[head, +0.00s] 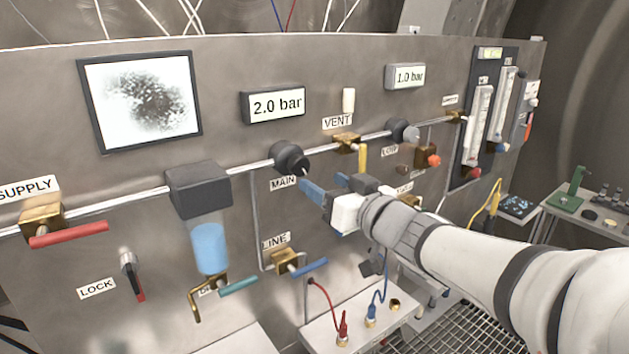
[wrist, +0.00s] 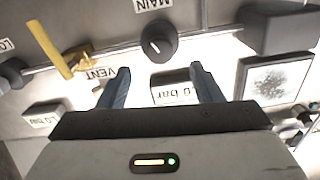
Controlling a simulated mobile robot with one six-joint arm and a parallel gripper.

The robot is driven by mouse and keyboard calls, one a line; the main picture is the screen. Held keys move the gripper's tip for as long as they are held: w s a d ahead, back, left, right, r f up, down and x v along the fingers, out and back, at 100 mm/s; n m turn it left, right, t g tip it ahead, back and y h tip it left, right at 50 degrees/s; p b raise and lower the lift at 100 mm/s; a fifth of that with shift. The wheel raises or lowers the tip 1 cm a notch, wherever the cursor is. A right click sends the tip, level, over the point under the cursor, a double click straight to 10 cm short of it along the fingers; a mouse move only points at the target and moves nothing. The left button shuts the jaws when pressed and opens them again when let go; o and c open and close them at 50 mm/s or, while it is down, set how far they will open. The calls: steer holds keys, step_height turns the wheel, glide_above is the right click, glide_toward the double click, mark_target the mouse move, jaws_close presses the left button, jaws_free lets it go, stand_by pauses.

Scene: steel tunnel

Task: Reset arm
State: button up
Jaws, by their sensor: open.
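My arm reaches in from the right in the head view. My gripper (head: 326,186) is in front of the steel panel (head: 225,110), just below and right of the black MAIN knob (head: 291,160). Its blue fingers are apart with nothing between them. In the wrist view the picture is upside down. There my gripper (wrist: 161,68) shows two spread fingers, and the MAIN knob (wrist: 159,43) appears beyond the gap between them. I see no contact between the fingers and the knob, though the exact distance is hard to tell.
A yellow handle (head: 362,158) is close to my gripper. The horizontal pipe (head: 110,204) carries a black box (head: 199,188) above a blue-filled cup (head: 209,247). A red SUPPLY lever (head: 68,235) sticks out left. Red and blue hoses meet a low white box (head: 360,318).

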stand_by(0.3)
steer(key=s+d+f+m+g+h, duration=0.3)
steer(key=d+f+m+h, duration=0.3)
steer(key=d+f+h, duration=0.5)
steer(key=s+f+g, duration=0.4)
steer(key=s, duration=0.4)
steer(key=s+f+g+y, duration=0.1)
steer(key=s+f+g, duration=0.3)
steer(key=s, duration=0.4)
steer(key=shift+n+g+b, duration=0.3)
steer(key=shift+b, duration=0.05)
steer(key=shift+f, duration=0.1)
stand_by(1.8)
